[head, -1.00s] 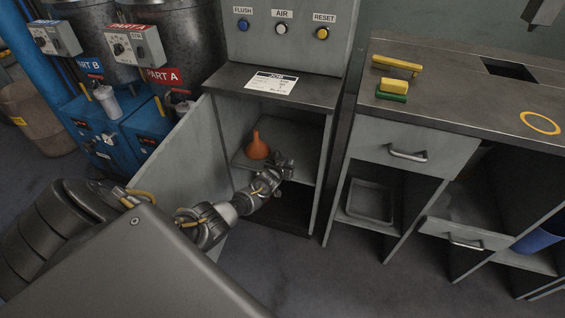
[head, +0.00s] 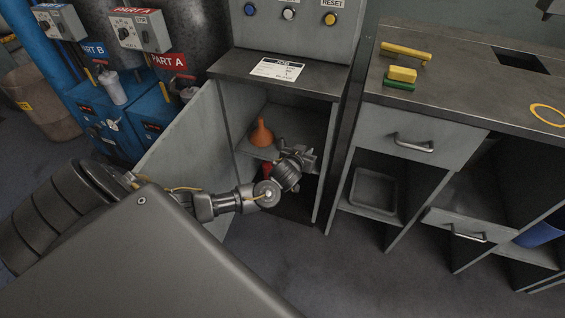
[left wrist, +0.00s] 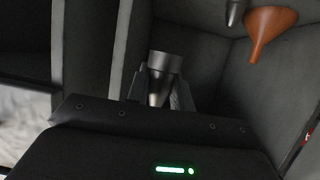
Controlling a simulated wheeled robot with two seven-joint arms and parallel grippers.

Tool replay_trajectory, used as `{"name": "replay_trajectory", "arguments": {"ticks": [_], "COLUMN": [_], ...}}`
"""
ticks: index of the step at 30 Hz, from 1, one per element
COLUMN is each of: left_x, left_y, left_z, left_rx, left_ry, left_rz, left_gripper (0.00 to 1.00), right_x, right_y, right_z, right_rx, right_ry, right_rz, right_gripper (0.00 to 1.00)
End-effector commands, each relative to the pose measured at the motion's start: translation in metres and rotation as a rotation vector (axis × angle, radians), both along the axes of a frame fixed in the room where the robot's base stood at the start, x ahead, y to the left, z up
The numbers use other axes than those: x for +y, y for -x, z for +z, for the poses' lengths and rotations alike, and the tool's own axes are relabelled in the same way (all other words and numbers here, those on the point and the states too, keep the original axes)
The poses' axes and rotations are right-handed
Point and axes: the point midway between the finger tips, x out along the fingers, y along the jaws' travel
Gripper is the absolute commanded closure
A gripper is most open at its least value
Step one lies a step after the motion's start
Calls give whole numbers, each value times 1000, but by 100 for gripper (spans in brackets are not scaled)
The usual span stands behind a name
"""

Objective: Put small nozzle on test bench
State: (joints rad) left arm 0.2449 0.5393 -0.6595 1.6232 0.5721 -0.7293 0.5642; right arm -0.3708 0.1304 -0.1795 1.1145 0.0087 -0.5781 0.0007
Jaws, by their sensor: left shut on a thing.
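My left gripper (head: 300,154) is at the front of the open cabinet (head: 222,160), to the right of the orange funnel. In the left wrist view it (left wrist: 158,92) is shut on a small metallic grey nozzle (left wrist: 165,62), whose round wide end points away from the palm. In the head view the nozzle is too small and dark to make out. A grey bench (head: 455,82) with a dark square opening and a yellow ring (head: 548,115) on its top stands to the right. My right gripper does not show.
The orange funnel (head: 261,133) stands on the cabinet shelf; it also shows in the left wrist view (left wrist: 268,30), next to another grey metal piece (left wrist: 235,12). A red object (head: 267,169) is lower in the cabinet. Yellow and green blocks (head: 401,76) lie on the bench. The cabinet door (head: 185,140) stands open.

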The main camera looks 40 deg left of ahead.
Motion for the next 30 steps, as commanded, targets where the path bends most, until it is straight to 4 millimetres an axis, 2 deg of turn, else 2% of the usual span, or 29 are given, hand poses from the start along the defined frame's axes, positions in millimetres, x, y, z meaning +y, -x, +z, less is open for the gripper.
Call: {"name": "replay_trajectory", "arguments": {"ticks": [1,6,9,15,24,30], "left_x": [-18,-78,-105,-139,-154,-149], "left_y": [-10,-22,-18,0,26,50], "left_z": [28,112,155,225,274,302], "left_rx": [-13,-13,-13,-10,-6,-5], "left_ry": [5,5,3,-4,12,6], "left_rz": [-33,-149,-205,-277,-299,-287], "left_gripper": [100,100,100,100,100,100], "right_x": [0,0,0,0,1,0], "right_y": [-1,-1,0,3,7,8], "right_z": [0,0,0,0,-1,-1], "right_rx": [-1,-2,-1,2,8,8], "right_ry": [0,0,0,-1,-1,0], "right_rz": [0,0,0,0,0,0], "right_gripper": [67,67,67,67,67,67]}}
